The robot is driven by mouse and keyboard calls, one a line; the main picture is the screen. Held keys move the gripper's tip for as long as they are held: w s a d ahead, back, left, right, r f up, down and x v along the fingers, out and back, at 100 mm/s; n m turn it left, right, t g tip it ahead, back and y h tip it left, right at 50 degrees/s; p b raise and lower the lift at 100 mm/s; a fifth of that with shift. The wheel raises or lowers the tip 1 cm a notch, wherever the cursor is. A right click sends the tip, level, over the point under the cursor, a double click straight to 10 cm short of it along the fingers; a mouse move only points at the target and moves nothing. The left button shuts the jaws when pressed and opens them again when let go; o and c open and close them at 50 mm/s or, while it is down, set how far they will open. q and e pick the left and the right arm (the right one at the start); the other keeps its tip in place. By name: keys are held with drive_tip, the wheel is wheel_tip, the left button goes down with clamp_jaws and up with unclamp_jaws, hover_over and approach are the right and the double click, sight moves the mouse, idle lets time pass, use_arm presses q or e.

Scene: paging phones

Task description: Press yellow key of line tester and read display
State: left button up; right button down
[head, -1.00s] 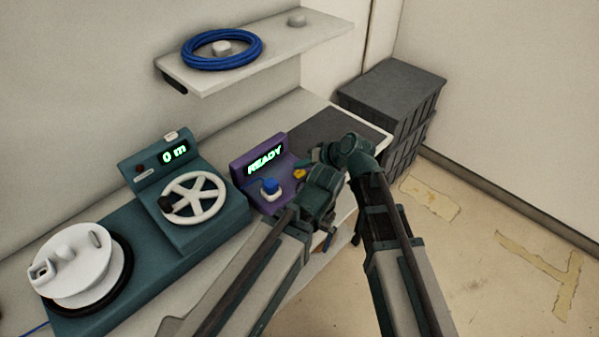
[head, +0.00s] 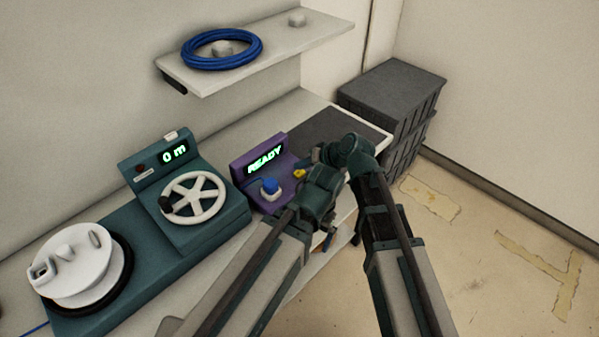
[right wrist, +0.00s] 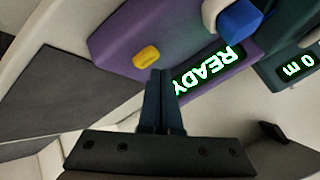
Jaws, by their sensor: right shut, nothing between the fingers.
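The line tester (head: 244,171) is a purple box on the bench. Its lit display (head: 265,159) reads READY. A yellow key (head: 299,174) sits on its right part, and it also shows in the right wrist view (right wrist: 146,56). A blue knob (head: 269,186) stands left of the key. My right gripper (right wrist: 160,73) is shut and empty. In the right wrist view its tips appear just beside the yellow key; whether they touch the tester is unclear. In the head view my wrist partly hides this gripper.
Left of the tester stands a teal winder with a white handwheel (head: 207,208), a 0 m display (head: 174,153) and a white reel (head: 88,279). A blue cable coil (head: 238,63) lies on the shelf (head: 290,54). Dark crates (head: 388,88) stand beyond the bench's right end.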

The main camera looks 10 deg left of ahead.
sight(302, 175)
drive_tip(key=shift+f+b, duration=0.35)
drive_tip(key=shift+f, duration=0.1)
drive_tip(key=shift+f+b, duration=0.4)
drive_tip(key=shift+b, duration=0.05)
idle(0.6)
drive_tip(key=shift+r, duration=0.1)
drive_tip(key=shift+r+p, duration=0.8)
drive_tip(key=shift+p, duration=0.1)
wheel_tip(302, 175, up, 5)
drive_tip(key=p, duration=0.5)
drive_tip(key=shift+d, duration=0.1)
idle(0.6)
